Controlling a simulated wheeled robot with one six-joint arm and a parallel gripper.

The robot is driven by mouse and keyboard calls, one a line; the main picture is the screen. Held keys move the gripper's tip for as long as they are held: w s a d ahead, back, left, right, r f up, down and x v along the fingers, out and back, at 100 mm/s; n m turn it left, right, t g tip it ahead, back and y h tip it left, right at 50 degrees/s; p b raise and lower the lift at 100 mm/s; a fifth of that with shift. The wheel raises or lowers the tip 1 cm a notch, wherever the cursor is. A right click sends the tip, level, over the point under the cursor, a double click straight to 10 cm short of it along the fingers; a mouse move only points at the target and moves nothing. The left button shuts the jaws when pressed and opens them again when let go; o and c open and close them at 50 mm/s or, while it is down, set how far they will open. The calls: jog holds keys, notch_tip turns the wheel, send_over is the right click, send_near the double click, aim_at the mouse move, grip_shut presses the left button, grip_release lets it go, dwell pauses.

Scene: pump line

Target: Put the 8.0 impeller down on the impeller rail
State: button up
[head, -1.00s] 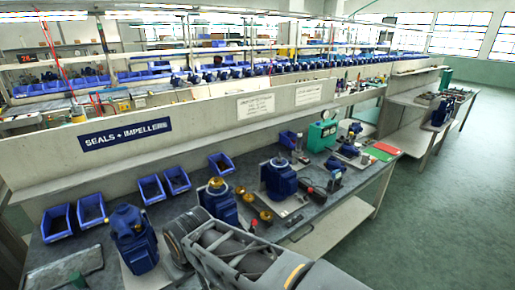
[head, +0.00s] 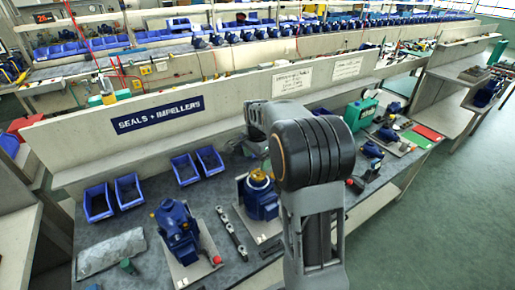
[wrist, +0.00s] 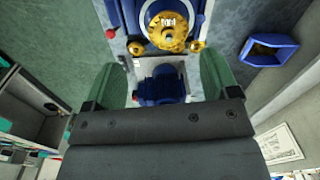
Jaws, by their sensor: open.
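The head view shows a blue pump (head: 262,200) with a brass top. A dark narrow rail (head: 232,230) with small fittings lies left of it; I cannot tell whether it is the impeller rail. My raised arm hides the gripper and the bench behind it. I cannot identify the 8.0 impeller.
Another blue pump (head: 178,232) stands on a plate at the left. A green case (head: 360,113) stands at the back right. The floor (head: 440,220) at the right is clear.

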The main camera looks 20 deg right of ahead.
aim_at(258, 172)
jog(key=shift+w+d+f+m, duration=0.45)
jog(key=shift+w+d+m, duration=0.2)
jog(key=shift+w+m, duration=0.15)
jog(key=shift+f+b, duration=1.65)
jog(key=shift+f, duration=0.8)
jog(key=shift+f, duration=0.4)
jog(key=shift+f+b, duration=0.55)
jog(key=shift+f, duration=0.05)
grip_shut()
